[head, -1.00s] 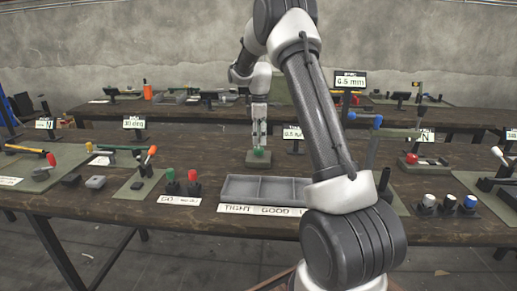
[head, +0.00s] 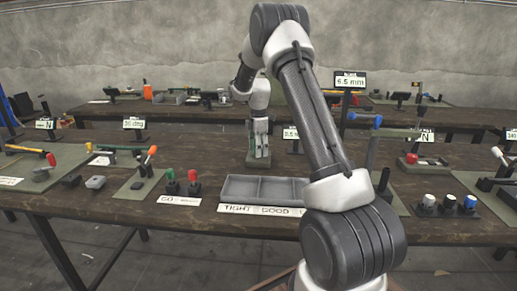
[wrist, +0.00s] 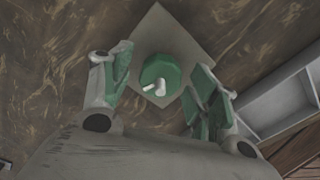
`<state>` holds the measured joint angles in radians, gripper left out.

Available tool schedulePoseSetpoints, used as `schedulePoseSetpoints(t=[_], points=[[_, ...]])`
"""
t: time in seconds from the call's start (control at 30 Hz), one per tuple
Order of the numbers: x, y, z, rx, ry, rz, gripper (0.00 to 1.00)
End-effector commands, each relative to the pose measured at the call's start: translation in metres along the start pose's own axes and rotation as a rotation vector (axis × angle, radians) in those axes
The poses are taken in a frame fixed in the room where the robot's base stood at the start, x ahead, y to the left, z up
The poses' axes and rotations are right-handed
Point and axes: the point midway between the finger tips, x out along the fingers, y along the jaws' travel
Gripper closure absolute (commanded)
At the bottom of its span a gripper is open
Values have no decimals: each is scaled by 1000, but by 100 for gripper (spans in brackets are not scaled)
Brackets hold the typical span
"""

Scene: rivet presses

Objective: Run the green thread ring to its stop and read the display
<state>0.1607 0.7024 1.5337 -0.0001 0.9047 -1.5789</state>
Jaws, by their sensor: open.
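The green thread ring (wrist: 160,74) shows in the wrist view as a round green piece with a small white peg and pointer on it. It sits on a square grey-green plate (wrist: 172,28) on the wooden bench. My gripper (wrist: 160,84) is open, with one finger to the left and one to the right of the ring; I cannot tell if either touches it. In the head view my gripper (head: 258,154) points down over the same plate and hides the ring. A small display (head: 291,133) stands just right of the gripper, partly hidden by my arm; its reading is not clear.
A grey three-bay tray (head: 265,190) labelled TIGHT, GOOD stands in front of the plate. Green and red plungers (head: 182,182) are left of it. A taller display (head: 350,82) reads about 6.5 mm. White and blue knobs (head: 449,202) stand at the right.

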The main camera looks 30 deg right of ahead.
Motion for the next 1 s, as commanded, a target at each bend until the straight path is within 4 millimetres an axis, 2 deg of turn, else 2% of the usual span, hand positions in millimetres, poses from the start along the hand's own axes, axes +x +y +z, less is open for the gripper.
schedulePoseSetpoints(t=[0.17,0.27,0.43,0.77,1.0], points=[[0,0,0,0,0,0,40],[0,0,0,0,0,0,54],[0,0,0,1,0,0,85],[0,0,0,29,0,0,86],[0,0,0,153,0,0,86]])
